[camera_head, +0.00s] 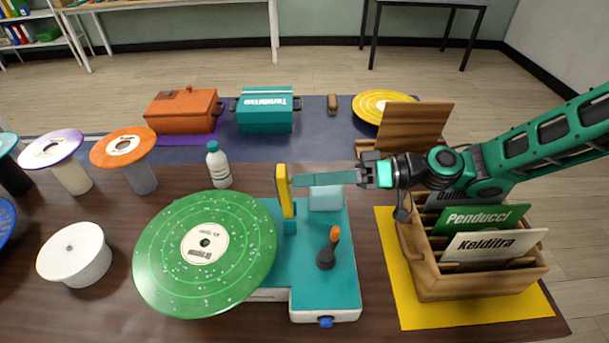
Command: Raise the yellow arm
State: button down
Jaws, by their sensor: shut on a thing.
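The yellow arm (284,191) stands nearly upright on a teal machine (340,258), beside the right edge of a speckled green disc (172,262). My gripper (362,176) is to the right of the yellow arm, above the machine's back part. It appears shut on the right end of a flat teal bar (322,179). The bar's left end reaches to the yellow arm; I cannot tell whether it touches or is joined to it. A pale teal block (326,199) sits below the bar. An orange-tipped lever (334,236) stands on the machine in front.
A wooden crate (472,280) with upright name cards stands on a yellow mat (404,305) at right, under my arm. A white bottle (218,168) stands behind the green disc. An orange box (182,112) and a teal box (265,120) are farther back. Disc-topped stands crowd the left.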

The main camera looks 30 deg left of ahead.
jog(key=shift+s+d+f, duration=0.1)
jog(key=shift+s+f, duration=0.15)
jog(key=shift+s, duration=0.05)
jog(key=c, duration=1.7)
grip_release()
jog(key=shift+w+r, duration=0.1)
jog(key=shift+r, duration=0.6)
jog(key=s+a+r, duration=0.1)
jog(key=s+r, duration=0.2)
jog(key=s+a+r, duration=0.1)
jog(key=s+r, duration=0.2)
jog(key=s, duration=0.1)
jog(key=s+a+r, duration=0.1)
jog(key=s+r, duration=0.2)
jog(key=s, duration=0.1)
jog(key=shift+a+r, duration=0.25)
jog(key=shift+r, duration=0.15)
